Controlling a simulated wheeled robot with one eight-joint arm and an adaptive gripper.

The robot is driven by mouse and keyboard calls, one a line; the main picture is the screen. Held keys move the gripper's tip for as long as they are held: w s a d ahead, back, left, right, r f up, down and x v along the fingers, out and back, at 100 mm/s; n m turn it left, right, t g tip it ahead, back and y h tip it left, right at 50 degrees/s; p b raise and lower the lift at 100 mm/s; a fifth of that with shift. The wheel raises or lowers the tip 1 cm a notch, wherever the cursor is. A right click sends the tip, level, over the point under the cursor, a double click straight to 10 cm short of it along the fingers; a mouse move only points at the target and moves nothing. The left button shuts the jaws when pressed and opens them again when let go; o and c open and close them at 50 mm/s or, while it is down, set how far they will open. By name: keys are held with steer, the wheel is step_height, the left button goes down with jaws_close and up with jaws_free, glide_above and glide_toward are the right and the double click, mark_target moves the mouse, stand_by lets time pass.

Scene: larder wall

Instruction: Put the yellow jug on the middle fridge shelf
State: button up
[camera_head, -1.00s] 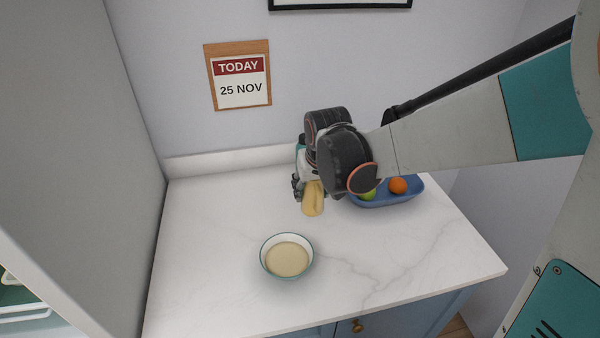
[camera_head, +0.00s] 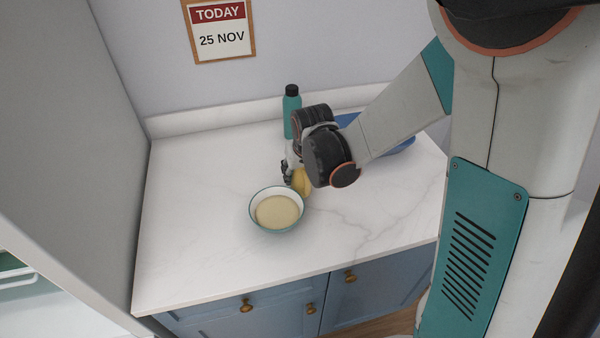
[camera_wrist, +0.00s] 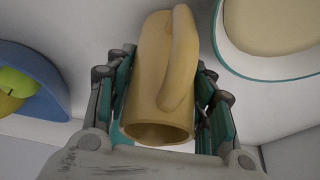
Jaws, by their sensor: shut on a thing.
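The yellow jug (camera_wrist: 150,95) is between the fingers of my gripper (camera_wrist: 165,110) in the wrist view, its handle facing the camera and its open rim toward the palm. My gripper is shut on it. In the head view the jug (camera_head: 301,182) shows only in part, behind my wrist, just beyond and right of the bowl; my gripper (camera_head: 288,172) is mostly hidden there. I cannot tell whether the jug touches the counter. The fridge's middle shelf cannot be made out; a white edge with green (camera_head: 18,275) shows at the lower left, perhaps part of the fridge.
A white bowl with a green rim (camera_head: 254,220) holds something cream-coloured, close to the jug. A teal bottle (camera_head: 292,115) stands at the back. A blue fruit tray (camera_head: 402,147) is behind my arm. A tall grey panel (camera_head: 75,130) bounds the counter's left; the left counter is clear.

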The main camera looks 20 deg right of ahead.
steer(key=shift+f, duration=0.15)
steer(key=o, duration=1.4)
steer(key=shift+o, duration=0.2)
steer(key=shift+r, duration=0.2)
